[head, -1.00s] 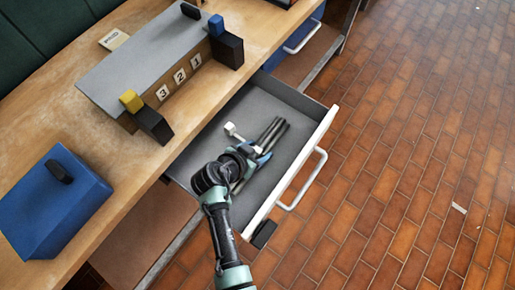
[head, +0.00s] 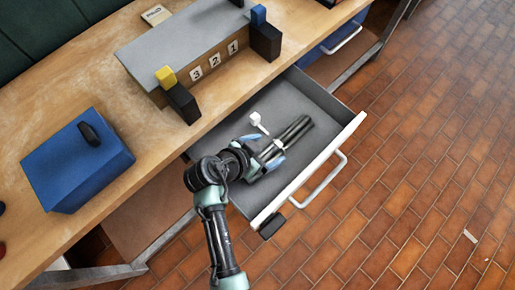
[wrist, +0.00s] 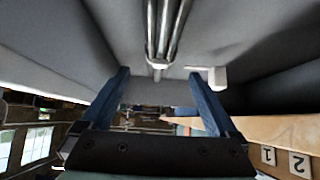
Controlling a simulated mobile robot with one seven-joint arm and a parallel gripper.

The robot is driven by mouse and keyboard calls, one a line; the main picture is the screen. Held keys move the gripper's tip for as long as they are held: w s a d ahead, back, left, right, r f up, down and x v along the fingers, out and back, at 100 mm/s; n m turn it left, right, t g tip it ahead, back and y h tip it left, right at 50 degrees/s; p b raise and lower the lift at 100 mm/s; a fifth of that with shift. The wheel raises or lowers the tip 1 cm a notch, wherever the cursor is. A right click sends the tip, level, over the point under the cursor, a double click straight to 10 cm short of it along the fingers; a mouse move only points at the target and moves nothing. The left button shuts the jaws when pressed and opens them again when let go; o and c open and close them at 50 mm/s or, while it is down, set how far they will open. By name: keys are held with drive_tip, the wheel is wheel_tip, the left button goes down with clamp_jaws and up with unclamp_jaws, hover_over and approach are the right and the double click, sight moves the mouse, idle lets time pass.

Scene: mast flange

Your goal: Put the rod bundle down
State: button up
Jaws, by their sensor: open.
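The rod bundle (head: 294,132), several dark grey rods side by side with a lighter band, lies in the open drawer (head: 345,139). My gripper (head: 265,151) is over the drawer at the near-left end of the bundle. Its two blue fingers are spread, one on each side of the rods, and nothing is clamped. My gripper hides part of the bundle's near end in the head view.
A white-headed piece (head: 255,118) lies in the drawer beside the bundle. The drawer's white front and handle (head: 322,182) stand out over the brick floor. On the bench are a blue box (head: 75,165) and a grey-topped stand (head: 185,45) numbered 1 to 3.

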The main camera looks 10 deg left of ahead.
drive_tip(key=v, duration=0.4)
drive_tip(key=shift+s+a+r, duration=0.15)
drive_tip(key=shift+a+r, duration=0.05)
drive_tip(key=w+a+r+n+t+y, duration=0.1)
drive_tip(key=w+r+t+y, duration=0.15)
drive_tip(key=w+r, duration=0.55)
drive_tip(key=w+a+r+t+y, duration=0.1)
drive_tip(key=w+a+r+t, duration=0.2)
drive_tip(key=r, duration=0.9)
drive_tip(key=w+d+r+n+t+y, duration=0.1)
drive_tip(key=w+d+r+t, duration=0.1)
drive_tip(key=r, duration=0.7)
drive_tip(key=w+d+r+n+t, duration=0.1)
drive_tip(key=w+r+t, duration=0.15)
drive_tip(key=r, duration=0.55)
drive_tip(key=s+d+r+n+t, duration=0.1)
drive_tip(key=s+d+r+t, duration=0.1)
drive_tip(key=s+r, duration=0.3)
drive_tip(key=s+d+r+n+t, duration=0.1)
drive_tip(key=s+r+t, duration=0.3)
drive_tip(key=r, duration=1)
drive_tip(key=s+d+r+n+t, duration=0.2)
drive_tip(key=s+r, duration=0.4)
drive_tip(key=r, duration=0.4)
drive_tip(key=shift+d+r+t+y, duration=0.2)
drive_tip(key=shift+d+t+y, duration=0.25)
drive_tip(key=shift+t, duration=0.65)
drive_tip(key=shift+d, duration=0.1)
